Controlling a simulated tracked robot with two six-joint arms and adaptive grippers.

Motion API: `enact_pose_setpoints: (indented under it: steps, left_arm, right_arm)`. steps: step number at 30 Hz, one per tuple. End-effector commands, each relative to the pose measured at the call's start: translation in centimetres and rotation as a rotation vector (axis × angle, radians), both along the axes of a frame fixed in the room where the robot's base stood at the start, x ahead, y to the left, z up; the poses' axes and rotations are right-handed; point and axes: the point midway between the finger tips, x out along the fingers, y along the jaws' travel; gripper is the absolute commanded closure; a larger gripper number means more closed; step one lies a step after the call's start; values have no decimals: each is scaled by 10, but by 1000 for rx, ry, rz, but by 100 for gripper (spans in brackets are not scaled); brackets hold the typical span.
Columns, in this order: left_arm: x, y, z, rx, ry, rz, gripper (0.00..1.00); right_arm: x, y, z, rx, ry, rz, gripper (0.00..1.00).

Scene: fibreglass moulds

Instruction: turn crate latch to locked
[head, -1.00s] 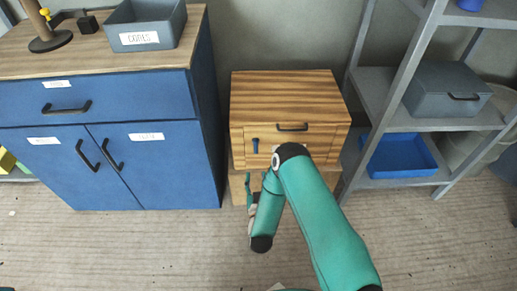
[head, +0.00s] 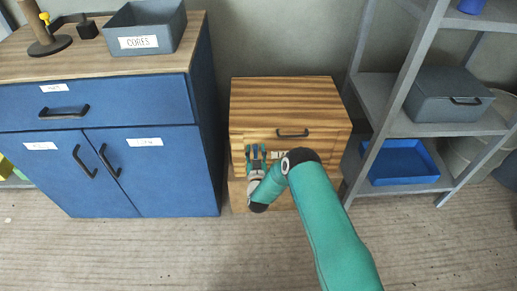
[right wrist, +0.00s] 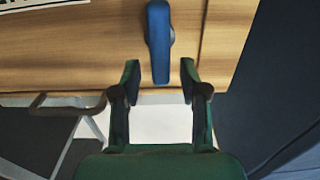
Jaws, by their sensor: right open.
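The wooden crate (head: 285,92) stands against the wall between the blue cabinet and the grey shelf. Its blue latch (right wrist: 159,35) is a small bar on the front face, upright in the head view. My right gripper (head: 256,153) is at the front of the crate, over the latch, and hides part of it there. In the right wrist view the gripper (right wrist: 160,75) is open, with one finger on each side of the latch's near end. A gap shows on both sides. My left gripper is not in view.
The crate has a dark handle (head: 292,133) right of the latch. A blue cabinet (head: 100,120) with a grey bin (head: 147,30) on top stands at left. A grey shelf (head: 420,125) with a lidded box and blue tray stands at right. The floor in front is clear.

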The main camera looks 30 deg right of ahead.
Motion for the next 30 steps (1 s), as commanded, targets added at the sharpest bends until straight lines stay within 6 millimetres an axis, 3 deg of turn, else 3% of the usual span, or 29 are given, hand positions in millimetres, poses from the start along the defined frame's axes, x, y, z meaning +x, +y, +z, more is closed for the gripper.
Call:
enact_pose_setpoints:
  steps: [13, 21, 24, 25, 30]
  left_arm:
    - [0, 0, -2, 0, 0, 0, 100]
    - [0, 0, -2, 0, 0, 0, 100]
    - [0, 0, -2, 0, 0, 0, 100]
    - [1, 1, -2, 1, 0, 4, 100]
    - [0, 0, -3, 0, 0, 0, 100]
  right_arm:
    - [10, -7, 0, 0, 1, 0, 56]
    - [10, -7, 0, 1, 1, -1, 100]
    - [10, -7, 0, 1, 2, -1, 100]
    - [8, -26, 0, -1, 0, -9, 100]
    - [9, -12, 0, 7, -4, -7, 100]
